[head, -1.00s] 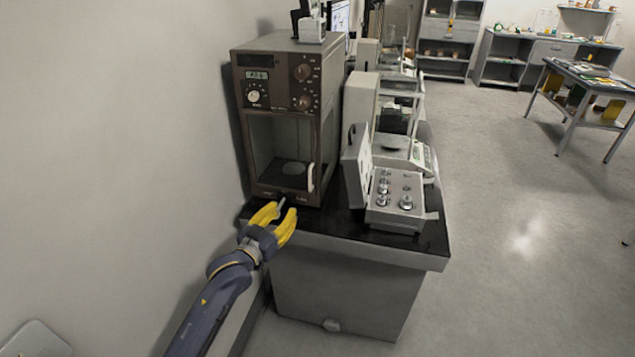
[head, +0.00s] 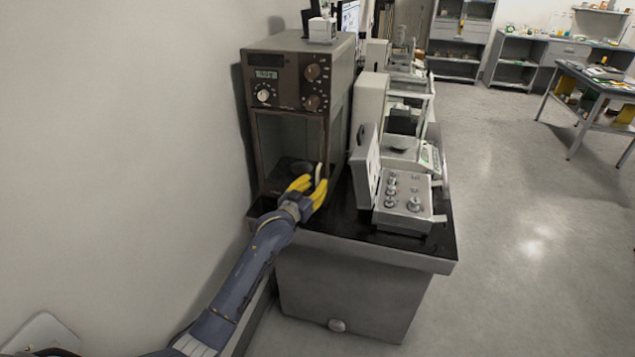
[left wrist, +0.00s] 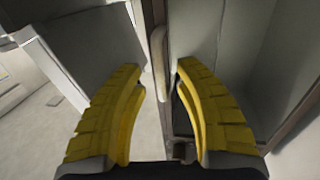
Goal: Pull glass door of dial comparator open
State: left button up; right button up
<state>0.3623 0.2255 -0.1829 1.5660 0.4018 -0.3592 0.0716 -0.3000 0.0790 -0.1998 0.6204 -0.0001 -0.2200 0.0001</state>
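The dial comparator (head: 289,95) is a brown box with knobs and a small display, standing at the left end of the black-topped table. Its glass door (head: 282,135) fills the lower front and looks shut. A pale upright door handle (head: 318,171) is on the door's right side; it also shows in the left wrist view (left wrist: 159,55). My left gripper (head: 311,185) is at the handle's height in front of the door. In the left wrist view its yellow fingers (left wrist: 158,75) are apart, one on each side of the handle, without visible contact. My right gripper is not in view.
An open grey case of metal weights (head: 405,208) stands close to the right of the comparator. A balance (head: 400,150) is behind it. The wall (head: 150,120) is close on the left. The floor (head: 520,220) to the right is clear.

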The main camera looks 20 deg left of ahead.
pick_arm(q)
jog(key=shift+w+d, duration=0.25)
jog(key=shift+w, duration=0.75)
jog(key=shift+o, duration=0.2)
grip_shut()
